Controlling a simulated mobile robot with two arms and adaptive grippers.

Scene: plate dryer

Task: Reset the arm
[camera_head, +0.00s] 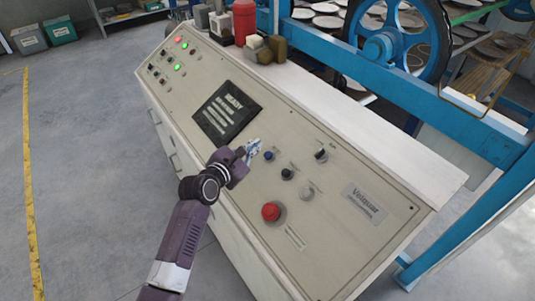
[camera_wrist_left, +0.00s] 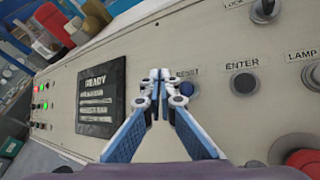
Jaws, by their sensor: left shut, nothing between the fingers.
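My left gripper (camera_head: 251,150) is over the sloped beige control panel (camera_head: 330,215), just right of the dark screen. In the left wrist view its fingers (camera_wrist_left: 160,75) are shut with nothing between them. The fingertips are beside a blue button (camera_wrist_left: 186,88) labelled RESET, partly covering the label. The blue button (camera_head: 269,155) also shows in the head view, a little right of the fingertips. Whether the fingers touch the panel I cannot tell. The screen (camera_wrist_left: 101,95) reads READY. My right gripper does not show.
An ENTER button (camera_wrist_left: 244,83) and a red mushroom button (camera_head: 271,212) are close by on the panel. A red bottle (camera_head: 244,22) and small blocks stand on the top ledge. Behind it is a blue frame (camera_head: 437,105) with a large wheel. Grey floor lies left.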

